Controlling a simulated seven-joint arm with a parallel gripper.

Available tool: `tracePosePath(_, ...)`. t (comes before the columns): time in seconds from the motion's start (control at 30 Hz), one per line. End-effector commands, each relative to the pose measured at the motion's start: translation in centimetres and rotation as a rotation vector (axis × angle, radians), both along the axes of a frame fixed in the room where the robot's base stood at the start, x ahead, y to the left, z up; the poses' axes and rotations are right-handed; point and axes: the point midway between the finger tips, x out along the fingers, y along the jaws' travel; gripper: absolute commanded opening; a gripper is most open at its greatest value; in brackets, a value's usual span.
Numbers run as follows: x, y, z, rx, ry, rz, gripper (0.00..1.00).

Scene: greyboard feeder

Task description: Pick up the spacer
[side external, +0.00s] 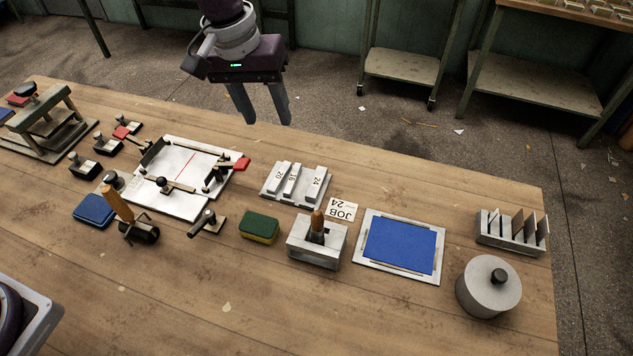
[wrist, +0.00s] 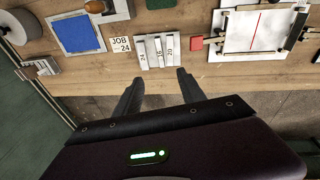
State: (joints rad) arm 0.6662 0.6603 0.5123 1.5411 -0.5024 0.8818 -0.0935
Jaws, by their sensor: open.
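Three pale spacer bars lie side by side on a light metal rack (side external: 303,184), marked 20 (side external: 279,176), 16 (side external: 292,180) and 24 (side external: 315,184). In the wrist view the 24 bar (wrist: 143,55) is leftmost, then the 16 bar (wrist: 157,52) and the 20 bar (wrist: 170,51). A card reading JOB 24 (side external: 341,209) lies beside the rack, and it also shows in the wrist view (wrist: 121,44). My gripper (side external: 268,118) is open and empty, raised near the table's back edge. In the wrist view its fingers (wrist: 158,80) point toward the rack without touching it.
A green and yellow sponge (side external: 259,228), a metal block with a wooden handle (side external: 316,240) and a blue pad in a frame (side external: 401,244) surround the rack. A white board with a red line (side external: 183,165) is left. A slotted holder (side external: 511,233) and round weight (side external: 488,287) stand right.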

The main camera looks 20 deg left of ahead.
Motion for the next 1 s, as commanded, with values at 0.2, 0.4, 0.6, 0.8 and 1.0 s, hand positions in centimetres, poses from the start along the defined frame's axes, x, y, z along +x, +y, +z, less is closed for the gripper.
tracePosePath(0.2,1.7,-6.7,-10.2,0.125,-0.005,-0.089,0.47)
tracePosePath(0.4,2.0,-7.5,-13.1,0.141,-0.006,-0.102,0.47)
tracePosePath(0.6,3.0,-7.7,-16.7,0.142,-0.006,-0.103,0.47)
tracePosePath(0.8,3.3,-7.8,-18.4,0.138,-0.007,-0.101,0.47)
tracePosePath(1.0,3.3,-7.7,-18.4,0.138,-0.006,-0.102,0.39)
